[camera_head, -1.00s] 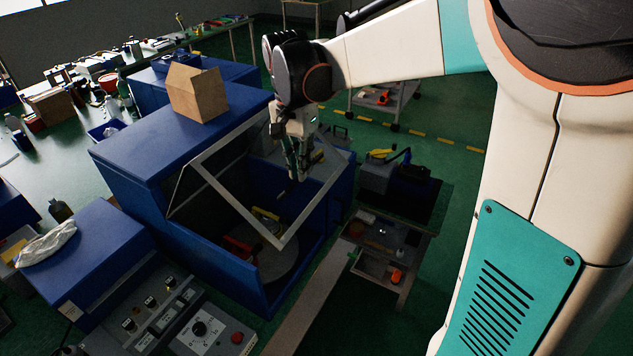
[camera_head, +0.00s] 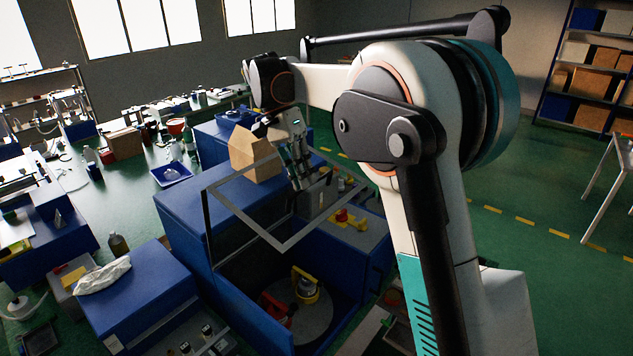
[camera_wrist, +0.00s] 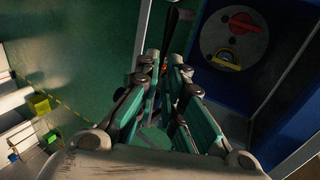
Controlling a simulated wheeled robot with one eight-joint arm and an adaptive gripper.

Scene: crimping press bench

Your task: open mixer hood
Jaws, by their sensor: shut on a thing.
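The mixer hood (camera_head: 244,219) is a clear panel in a thin grey frame, raised and tilted over the open front of the blue mixer cabinet (camera_head: 178,225). My gripper (camera_head: 298,184) is at the hood's far right side, shut on a part of it; the exact grip is hard to see. In the wrist view, the fingers of my gripper (camera_wrist: 168,68) close around a dark bar (camera_wrist: 177,32) that looks like the hood's handle. Inside the cabinet, a round grey plate (camera_head: 317,317) carries a red part (camera_head: 277,309) and a yellow part (camera_head: 306,287).
A cardboard box (camera_head: 250,152) stands on the cabinet's top, close behind my gripper. A blue box with a white cloth (camera_head: 104,275) on it stands at the left. Cluttered benches fill the back left. Green floor (camera_head: 500,240) is open at the right.

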